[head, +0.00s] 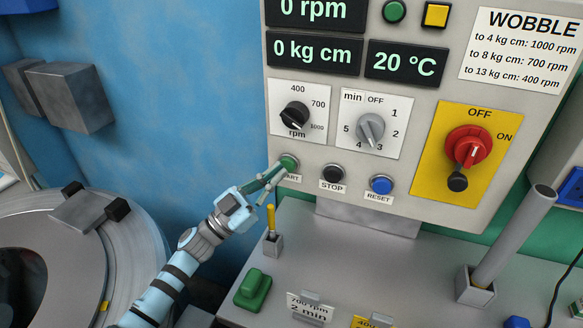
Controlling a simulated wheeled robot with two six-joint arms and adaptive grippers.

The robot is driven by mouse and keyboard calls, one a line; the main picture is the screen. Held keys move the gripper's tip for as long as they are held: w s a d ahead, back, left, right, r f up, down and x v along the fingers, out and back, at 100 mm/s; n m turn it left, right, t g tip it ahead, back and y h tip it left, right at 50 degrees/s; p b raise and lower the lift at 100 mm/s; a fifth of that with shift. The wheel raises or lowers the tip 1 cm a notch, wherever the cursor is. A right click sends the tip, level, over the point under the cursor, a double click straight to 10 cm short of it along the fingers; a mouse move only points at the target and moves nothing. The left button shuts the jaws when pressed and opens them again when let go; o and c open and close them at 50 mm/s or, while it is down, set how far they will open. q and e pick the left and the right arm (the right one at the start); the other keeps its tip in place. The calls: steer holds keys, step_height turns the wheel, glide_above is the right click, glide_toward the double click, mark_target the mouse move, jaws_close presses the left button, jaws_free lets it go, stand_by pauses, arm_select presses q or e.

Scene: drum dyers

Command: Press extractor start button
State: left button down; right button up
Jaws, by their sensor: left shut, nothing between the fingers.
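The green start button (289,162) sits at the lower left of the grey control panel (440,190), its label partly hidden by my left gripper. My left gripper (275,180) is shut and empty. Its fingertips are at the lower left edge of the start button and seem to touch it, though I cannot tell if the button is pushed in. The black stop button (334,173) and the blue reset button (381,185) are to the right. The displays read 0 rpm, 0 kg cm and 20 °C. My right gripper is not in view.
An rpm knob (295,115), a timer knob (370,130) and a red switch (468,147) on a yellow plate are above the buttons. A grey shelf below holds a green block (252,290), a yellow-tipped stick (271,220) and a grey tube (512,235). A round drum machine (140,240) stands left.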

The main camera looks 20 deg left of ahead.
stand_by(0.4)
arm_select(q)
steer(key=shift+w, duration=0.4)
steer(key=shift+w, duration=0.4)
stand_by(0.6)
steer(key=shift+s, duration=0.15)
steer(key=shift+s+p, duration=0.45)
steer(key=shift+s, duration=0.2)
steer(key=s+p, duration=0.2)
steer(key=s, duration=0.3)
steer(key=shift+d, duration=0.15)
